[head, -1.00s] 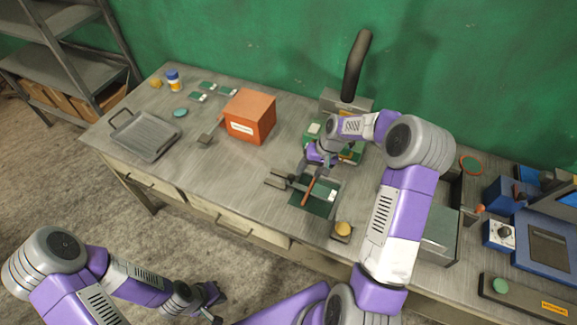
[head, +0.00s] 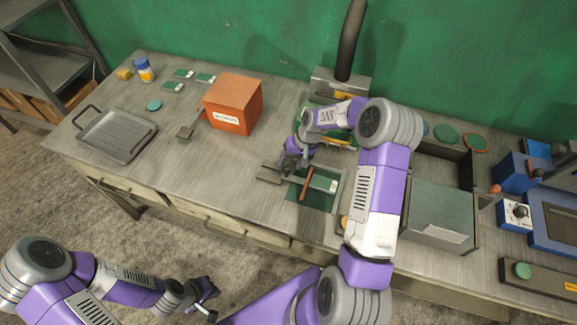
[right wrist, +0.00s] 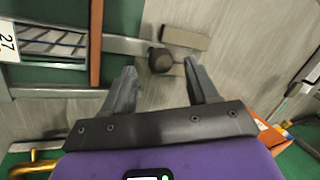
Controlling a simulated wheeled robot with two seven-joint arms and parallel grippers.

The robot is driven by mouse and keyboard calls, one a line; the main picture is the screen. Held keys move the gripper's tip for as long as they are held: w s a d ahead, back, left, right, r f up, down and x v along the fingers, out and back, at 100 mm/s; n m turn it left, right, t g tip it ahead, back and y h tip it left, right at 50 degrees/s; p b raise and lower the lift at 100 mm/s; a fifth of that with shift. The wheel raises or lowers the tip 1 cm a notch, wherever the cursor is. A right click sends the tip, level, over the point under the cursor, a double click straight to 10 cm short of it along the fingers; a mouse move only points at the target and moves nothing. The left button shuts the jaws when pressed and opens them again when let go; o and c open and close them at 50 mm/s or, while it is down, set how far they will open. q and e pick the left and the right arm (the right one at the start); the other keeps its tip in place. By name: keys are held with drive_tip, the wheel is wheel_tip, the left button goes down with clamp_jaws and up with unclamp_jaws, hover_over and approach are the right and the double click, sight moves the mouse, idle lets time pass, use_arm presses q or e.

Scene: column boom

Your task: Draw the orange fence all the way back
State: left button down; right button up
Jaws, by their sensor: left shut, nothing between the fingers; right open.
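The orange fence (head: 307,184) is a thin upright bar across a metal guide over a green bed (head: 318,203). It also shows in the right wrist view (right wrist: 96,42), left of my fingers. A metal rod runs from it to a dark round knob (right wrist: 160,60) beside a flat grey end piece (right wrist: 185,38). My right gripper (right wrist: 160,76) is open, its fingertips on either side of the knob; I cannot tell whether they touch it. In the head view, my right gripper (head: 292,165) is just behind the guide. My left gripper (head: 208,302) is shut and empty, off the table's front edge.
An orange box (head: 232,105) stands left of the guide, with a grey tray (head: 117,134) farther left. A large grey metal box (head: 440,215) stands to the right. The tabletop between orange box and guide is mostly clear.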

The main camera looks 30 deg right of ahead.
drive_tip(key=shift+x, duration=1.4)
clamp_jaws()
